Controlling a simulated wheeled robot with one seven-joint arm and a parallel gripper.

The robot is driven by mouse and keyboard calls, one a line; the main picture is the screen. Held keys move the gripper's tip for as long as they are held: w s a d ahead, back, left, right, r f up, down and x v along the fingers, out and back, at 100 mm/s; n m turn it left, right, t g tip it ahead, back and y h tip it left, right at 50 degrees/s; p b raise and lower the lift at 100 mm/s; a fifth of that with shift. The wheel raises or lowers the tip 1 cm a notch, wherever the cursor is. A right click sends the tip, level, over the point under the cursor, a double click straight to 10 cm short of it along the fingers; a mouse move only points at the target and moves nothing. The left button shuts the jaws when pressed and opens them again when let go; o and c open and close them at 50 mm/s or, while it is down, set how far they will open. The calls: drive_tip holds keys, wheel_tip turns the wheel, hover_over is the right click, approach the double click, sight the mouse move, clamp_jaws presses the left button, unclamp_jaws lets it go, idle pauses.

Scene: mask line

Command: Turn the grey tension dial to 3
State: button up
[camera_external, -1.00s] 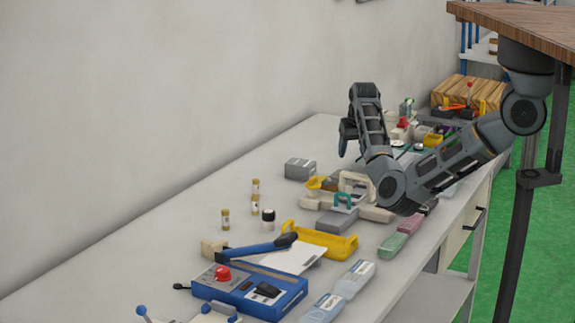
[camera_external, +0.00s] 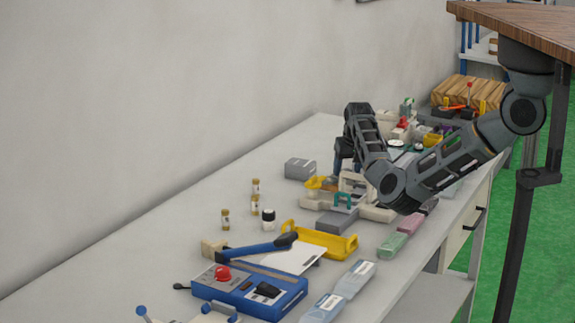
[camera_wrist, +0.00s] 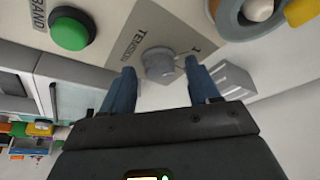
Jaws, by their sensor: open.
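The grey tension dial (camera_wrist: 159,63) shows in the wrist view as a round knob on a grey plate (camera_wrist: 185,35) lettered "TENSION", with a "1" mark near its right side. My gripper (camera_wrist: 160,80) is open, with one blue-grey finger on each side of the dial. I cannot tell whether the fingertips touch it. In the external view my gripper (camera_external: 345,160) points down over the far part of the bench, and the dial cannot be made out there.
A green button (camera_wrist: 70,30) is left of the dial, and a grey ribbed block (camera_wrist: 232,78) is to its right. In the external view a grey box (camera_external: 299,168) and a yellow tray (camera_external: 325,240) stand on the bench.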

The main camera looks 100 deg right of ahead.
drive_tip(key=shift+c, duration=0.3)
drive_tip(key=c, duration=1)
